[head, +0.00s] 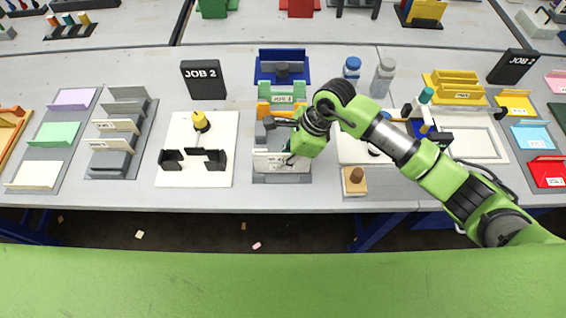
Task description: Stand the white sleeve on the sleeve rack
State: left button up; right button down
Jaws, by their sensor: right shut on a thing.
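A white sleeve (270,162) with a small printed label stands at the front of the column of coloured holders in the middle of the table. My right gripper (291,152) is over its right part and is shut on it, the fingertips partly hidden by the gripper body. The grey base (283,179) of what looks like the sleeve rack shows just below the sleeve. I cannot tell whether the sleeve touches the base. Behind it stand a green labelled piece (283,99), orange pieces and a blue holder (270,73). My left gripper is out of view.
A white plotter board (227,130) with black brackets and a yellow-topped pen lies left. A grey rack (141,140) with several grey and white pieces stands farther left. A wooden block (354,187) and bottles (383,78) are right. The front table strip is clear.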

notch_tip(320, 180, down, 2)
jog(key=shift+s+f+p, duration=0.1)
jog(key=shift+f+p, duration=0.05)
jog(key=shift+p, duration=0.35)
jog(key=shift+f, duration=0.2)
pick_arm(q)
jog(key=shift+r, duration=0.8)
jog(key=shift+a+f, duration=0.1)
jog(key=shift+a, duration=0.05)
pick_arm(e)
jog(key=shift+f, duration=0.1)
jog(key=shift+f+b, duration=0.15)
jog(key=shift+b, duration=0.2)
jog(key=c, duration=2.1)
grip_release()
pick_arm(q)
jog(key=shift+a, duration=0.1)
